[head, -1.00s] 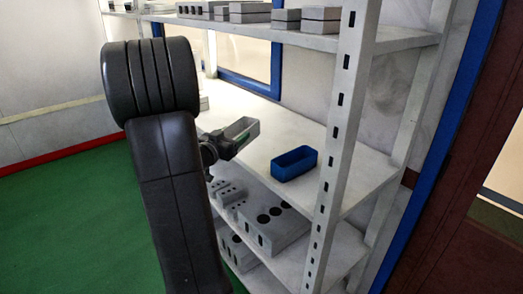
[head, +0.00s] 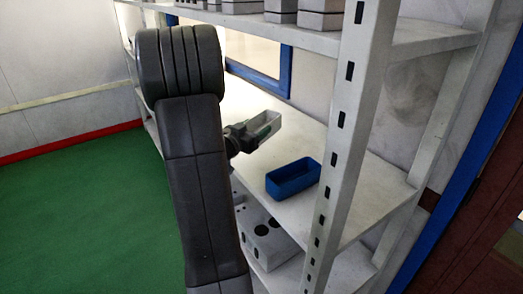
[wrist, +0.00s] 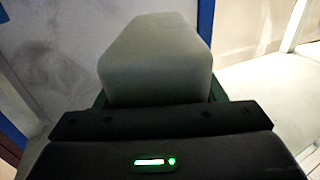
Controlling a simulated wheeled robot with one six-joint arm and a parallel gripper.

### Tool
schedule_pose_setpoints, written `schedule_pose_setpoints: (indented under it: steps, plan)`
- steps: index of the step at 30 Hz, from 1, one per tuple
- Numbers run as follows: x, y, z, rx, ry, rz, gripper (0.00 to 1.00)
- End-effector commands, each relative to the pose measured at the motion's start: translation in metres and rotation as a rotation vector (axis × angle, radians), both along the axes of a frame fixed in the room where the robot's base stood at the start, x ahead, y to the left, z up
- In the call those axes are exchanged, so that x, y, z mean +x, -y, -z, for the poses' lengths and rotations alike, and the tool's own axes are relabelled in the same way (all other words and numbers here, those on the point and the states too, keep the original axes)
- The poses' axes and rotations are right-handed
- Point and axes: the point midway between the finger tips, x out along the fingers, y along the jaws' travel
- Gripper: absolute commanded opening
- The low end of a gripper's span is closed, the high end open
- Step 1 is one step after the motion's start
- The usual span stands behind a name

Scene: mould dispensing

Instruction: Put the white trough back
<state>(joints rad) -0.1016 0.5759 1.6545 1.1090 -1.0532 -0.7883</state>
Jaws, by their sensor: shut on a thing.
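The white trough (head: 266,121) is in my gripper (head: 250,136), just above the middle shelf board in the head view. The gripper is shut on it. In the wrist view the trough (wrist: 155,62) fills the upper middle, a pale block shape beyond the dark gripper body (wrist: 160,135). Its underside and any gap to the board are hard to tell. A blue trough (head: 293,177) stands open and upright on the same shelf board, nearer and to the right of my gripper, apart from it.
The middle shelf board (head: 345,200) has free room around the blue trough. A perforated shelf post (head: 344,140) stands at the front right. Several grey blocks (head: 281,10) stand on the top shelf.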

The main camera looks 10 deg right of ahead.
Motion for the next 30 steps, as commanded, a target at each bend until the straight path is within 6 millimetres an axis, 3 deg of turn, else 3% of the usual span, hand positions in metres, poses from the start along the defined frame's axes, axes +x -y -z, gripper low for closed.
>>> schedule_pose_setpoints:
  steps: [4, 11, 18, 30]
  plan:
    - [0.0, 0.0, 0.026, -0.001, -0.005, -0.001, 0.35]
    - [0.0, 0.0, 0.043, -0.001, -0.002, -0.001, 0.35]
    - [0.0, 0.0, 0.073, -0.001, -0.004, -0.001, 0.35]
    - [0.0, 0.0, 0.081, 0.001, 0.001, -0.001, 0.35]
